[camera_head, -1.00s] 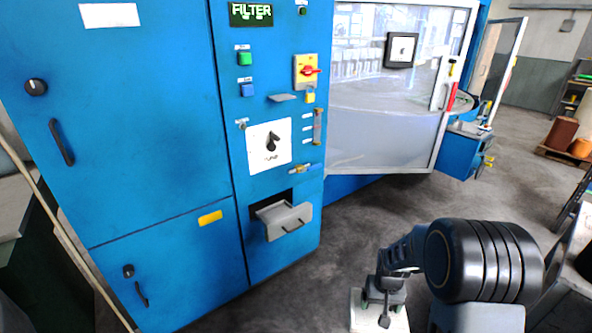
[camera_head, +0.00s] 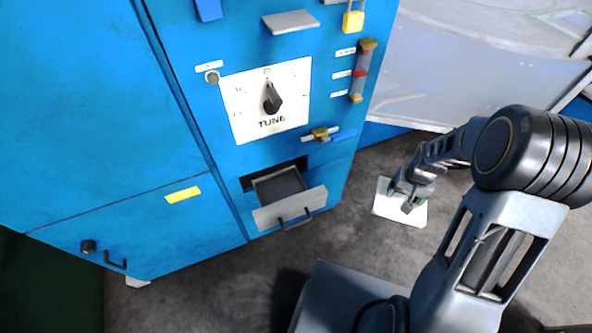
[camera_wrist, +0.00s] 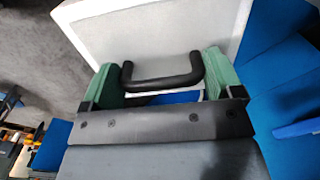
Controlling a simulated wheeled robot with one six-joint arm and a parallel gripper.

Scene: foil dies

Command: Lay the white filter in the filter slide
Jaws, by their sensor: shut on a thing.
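The white filter (camera_head: 385,207) is a flat square plate with a pale rim and a black handle (camera_wrist: 162,82). In the wrist view the filter (camera_wrist: 150,38) reaches forward from my gripper (camera_wrist: 162,84), whose green pads are shut on the handle. In the head view my gripper (camera_head: 410,193) holds the filter above the floor, to the right of the filter slide. The filter slide (camera_head: 268,214) is a grey drawer pulled out of the blue cabinet, with a dark, empty-looking tray and a handle in front. Filter and slide are apart.
The blue cabinet (camera_head: 105,185) fills the left. Above the slide are a tune dial (camera_head: 270,105), a small latch (camera_head: 320,134) and a grey ledge (camera_head: 291,22). A pale machine panel (camera_head: 450,60) stands behind at right. Floor between filter and slide is clear.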

